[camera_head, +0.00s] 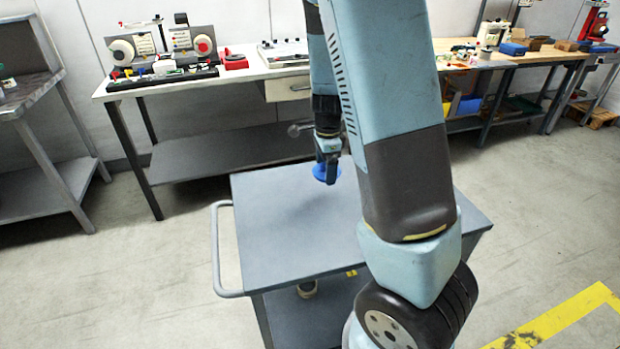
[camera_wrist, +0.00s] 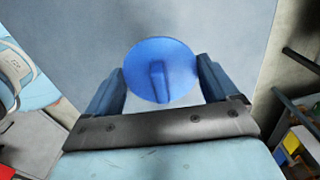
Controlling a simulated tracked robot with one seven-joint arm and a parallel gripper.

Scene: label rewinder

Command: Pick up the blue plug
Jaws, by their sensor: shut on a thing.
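The blue plug (camera_wrist: 162,60) is a round blue disc with a raised ridge across its middle. In the wrist view it sits between the two fingers of my gripper (camera_wrist: 161,82). In the head view the plug (camera_head: 320,172) shows as a small blue shape at the end of my gripper (camera_head: 328,168), over the grey top of the cart. My gripper is shut on the plug. The fingers hide part of the plug in the head view. I cannot tell whether the plug touches the cart top.
The grey cart (camera_head: 285,245) has a side handle (camera_head: 216,250) at its left. Behind it stands a white workbench (camera_head: 240,76) with a label rewinder (camera_head: 160,50). A wooden bench (camera_head: 530,55) is at the back right. Most of the cart top is clear.

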